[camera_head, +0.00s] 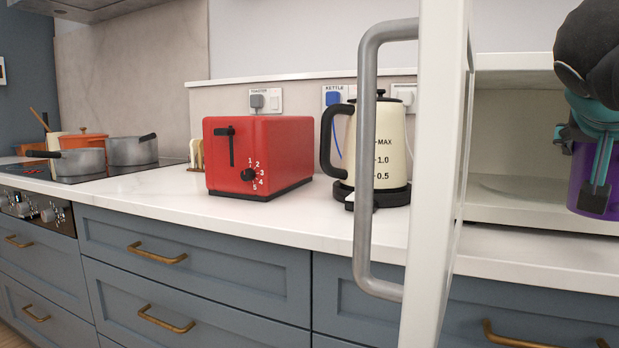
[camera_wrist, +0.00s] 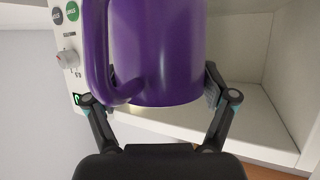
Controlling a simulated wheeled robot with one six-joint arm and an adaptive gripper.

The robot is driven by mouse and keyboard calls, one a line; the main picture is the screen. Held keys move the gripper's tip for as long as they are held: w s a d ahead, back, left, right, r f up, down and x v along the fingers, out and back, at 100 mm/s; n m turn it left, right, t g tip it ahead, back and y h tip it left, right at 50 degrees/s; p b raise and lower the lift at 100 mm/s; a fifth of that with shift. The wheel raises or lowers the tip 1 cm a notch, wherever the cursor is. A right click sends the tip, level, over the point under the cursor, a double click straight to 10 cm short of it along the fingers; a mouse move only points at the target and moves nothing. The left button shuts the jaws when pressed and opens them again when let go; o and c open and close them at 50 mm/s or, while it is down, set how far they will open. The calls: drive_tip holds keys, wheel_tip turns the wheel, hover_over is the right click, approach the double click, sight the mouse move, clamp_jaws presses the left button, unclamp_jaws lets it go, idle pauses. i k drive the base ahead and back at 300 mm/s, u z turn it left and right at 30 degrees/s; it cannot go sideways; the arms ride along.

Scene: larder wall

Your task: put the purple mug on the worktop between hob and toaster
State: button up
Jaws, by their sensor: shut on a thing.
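The purple mug (camera_head: 577,186) is at the right edge of the head view, partly cut off and partly behind my gripper (camera_head: 597,185). My gripper is shut on the mug. In the wrist view the mug (camera_wrist: 165,60) sits between both fingers, with its handle on the left. It is held up in front of the open microwave (camera_head: 510,215). The red toaster (camera_head: 285,150) stands on the white worktop (camera_head: 150,200). The hob (camera_head: 120,170) is at the far left.
The open microwave door (camera_head: 437,180), with its grey handle (camera_head: 364,150), juts forward between the mug and the toaster. A cream kettle (camera_head: 345,140) stands right of the toaster. Grey pots (camera_head: 82,162) and an orange pot (camera_head: 84,142) stand on the hob. The worktop's front strip is clear.

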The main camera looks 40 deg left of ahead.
sight(155, 188)
drive_tip(key=u, duration=0.05)
drive_tip(key=k, duration=1.6)
drive_tip(key=u, duration=2.25)
drive_tip(key=i, duration=2.35)
drive_tip(key=z, duration=0.1)
